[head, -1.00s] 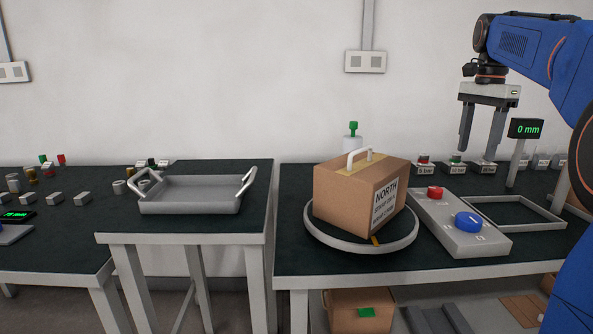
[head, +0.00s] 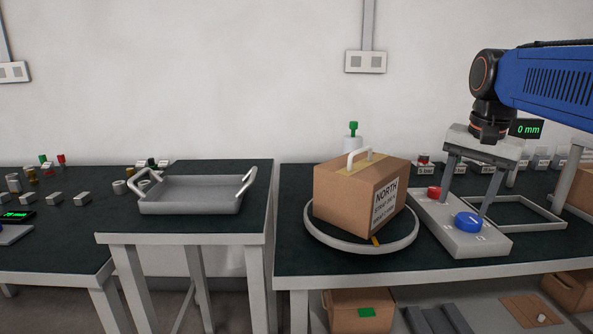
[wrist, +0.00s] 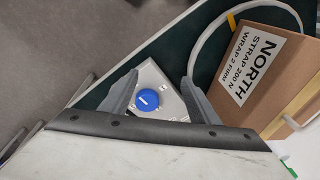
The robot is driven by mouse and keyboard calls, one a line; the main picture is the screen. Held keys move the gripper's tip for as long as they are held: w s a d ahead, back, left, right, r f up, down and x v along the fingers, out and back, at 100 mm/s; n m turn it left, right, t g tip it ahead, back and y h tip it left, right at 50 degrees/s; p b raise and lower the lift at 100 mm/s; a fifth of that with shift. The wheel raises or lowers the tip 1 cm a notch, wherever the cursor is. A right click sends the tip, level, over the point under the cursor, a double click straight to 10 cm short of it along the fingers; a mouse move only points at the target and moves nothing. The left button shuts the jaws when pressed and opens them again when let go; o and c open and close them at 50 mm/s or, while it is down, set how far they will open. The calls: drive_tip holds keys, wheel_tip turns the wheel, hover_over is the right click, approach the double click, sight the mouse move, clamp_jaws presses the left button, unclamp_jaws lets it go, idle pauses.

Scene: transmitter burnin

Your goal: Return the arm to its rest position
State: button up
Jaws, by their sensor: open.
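My gripper (head: 467,202) points down above the grey button box (head: 475,242) on the right table. Its fingers are apart with nothing between them. The box carries a red button (head: 434,192) and a blue button (head: 468,221). In the wrist view my gripper's fingers (wrist: 159,80) spread at either side of the blue button (wrist: 148,100), which shows below them. The red button is hidden in the wrist view. Whether the fingertips touch the box is hard to tell.
A carton marked NORTH (head: 350,198) with a white handle stands on a round turntable (head: 319,236), left of my gripper. A rectangular frame (head: 545,212) lies to the right. A "0 mm" display (head: 528,129) stands behind my arm. A grey tray (head: 190,208) sits on the middle table.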

drive_tip(key=s+a+f+n+t, duration=0.1)
drive_tip(key=s+a+f+n, duration=0.2)
drive_tip(key=s+f, duration=0.6)
drive_tip(key=s+a+f+n+t, duration=0.1)
drive_tip(key=s+a+f+n, duration=0.2)
drive_tip(key=s+f, duration=0.6)
wheel_tip(320, 180, down, 3)
drive_tip(key=n, duration=0.2)
drive_tip(key=shift+a+f+n+t, duration=0.2)
drive_tip(key=shift+a+n+t, duration=0.1)
drive_tip(key=shift+a+t, duration=0.1)
